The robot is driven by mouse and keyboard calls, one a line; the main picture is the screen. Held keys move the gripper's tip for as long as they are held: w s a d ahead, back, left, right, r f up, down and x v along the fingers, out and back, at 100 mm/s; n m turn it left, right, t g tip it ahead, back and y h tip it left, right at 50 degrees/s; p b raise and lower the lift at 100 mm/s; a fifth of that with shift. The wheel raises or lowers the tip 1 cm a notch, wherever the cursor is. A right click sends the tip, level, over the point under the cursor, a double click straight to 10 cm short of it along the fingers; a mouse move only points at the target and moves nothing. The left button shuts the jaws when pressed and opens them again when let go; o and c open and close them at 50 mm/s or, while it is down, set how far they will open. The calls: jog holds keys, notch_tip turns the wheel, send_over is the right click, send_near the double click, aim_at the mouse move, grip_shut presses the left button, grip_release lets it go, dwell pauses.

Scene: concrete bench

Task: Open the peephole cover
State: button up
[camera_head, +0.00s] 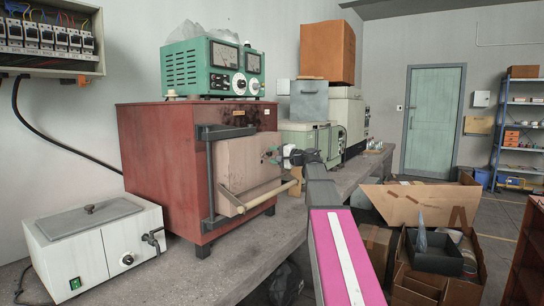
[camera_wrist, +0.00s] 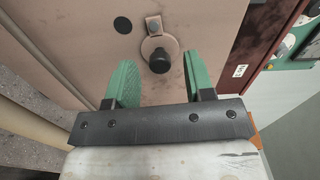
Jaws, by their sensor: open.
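The peephole cover (camera_wrist: 148,45) is a small round tan plate with a black knob (camera_wrist: 159,61), hung from a tab with a bolt on the tan furnace door (camera_wrist: 210,50). A dark round spot (camera_wrist: 122,25) lies up and left of it in the wrist view. My gripper (camera_wrist: 158,65) is open, its green fingers on either side of the knob, with gaps to both. Whether the fingertips reach as deep as the knob I cannot tell. In the head view my gripper (camera_head: 274,155) is at the right part of the door (camera_head: 235,162), and the cover is not clearly visible.
The red furnace (camera_head: 160,160) stands on the concrete bench (camera_head: 220,262), with a wooden bar handle (camera_head: 262,196) below my gripper. A green meter box (camera_head: 212,67) sits on top. A white bath (camera_head: 98,240) stands at left; open cardboard boxes (camera_head: 408,203) are at right.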

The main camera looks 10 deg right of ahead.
jog(key=v, duration=0.9)
jog(key=shift+s+d, duration=0.15)
jog(key=shift+s, duration=0.05)
jog(key=shift+s, duration=0.1)
